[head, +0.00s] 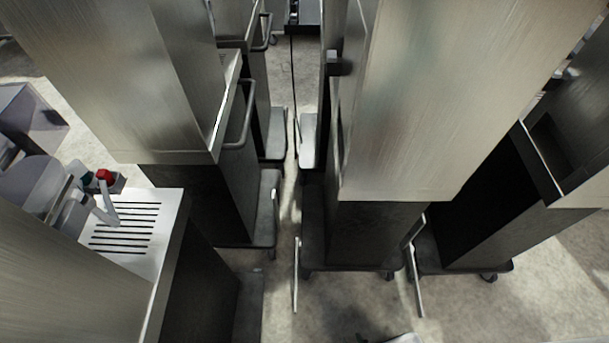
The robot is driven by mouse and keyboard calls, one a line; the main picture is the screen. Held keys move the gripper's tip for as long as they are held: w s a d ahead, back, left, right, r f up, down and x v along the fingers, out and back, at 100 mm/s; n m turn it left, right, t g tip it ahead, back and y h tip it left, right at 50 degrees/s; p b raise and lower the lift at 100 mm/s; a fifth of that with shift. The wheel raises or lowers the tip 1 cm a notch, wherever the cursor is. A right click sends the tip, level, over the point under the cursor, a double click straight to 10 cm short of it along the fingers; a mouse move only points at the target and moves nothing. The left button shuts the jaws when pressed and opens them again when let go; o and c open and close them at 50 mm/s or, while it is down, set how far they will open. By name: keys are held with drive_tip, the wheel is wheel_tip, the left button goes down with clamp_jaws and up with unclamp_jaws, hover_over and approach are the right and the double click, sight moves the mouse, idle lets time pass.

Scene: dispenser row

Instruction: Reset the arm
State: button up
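My gripper is not clearly visible in the head view. A small light shape (404,339) shows at the bottom edge, too cut off to identify. The view looks down on a row of tall metal dispensers. One large brushed-metal dispenser (440,110) stands right of centre, and another (120,75) stands at the upper left. Whether my gripper is open or shut does not show.
A white slotted drip tray (125,232) with a red-topped tap (105,180) sits at the left. Dark wheeled bases (350,240) stand close together. A narrow floor gap (285,225) runs between them. Open concrete floor (345,310) lies at the bottom centre.

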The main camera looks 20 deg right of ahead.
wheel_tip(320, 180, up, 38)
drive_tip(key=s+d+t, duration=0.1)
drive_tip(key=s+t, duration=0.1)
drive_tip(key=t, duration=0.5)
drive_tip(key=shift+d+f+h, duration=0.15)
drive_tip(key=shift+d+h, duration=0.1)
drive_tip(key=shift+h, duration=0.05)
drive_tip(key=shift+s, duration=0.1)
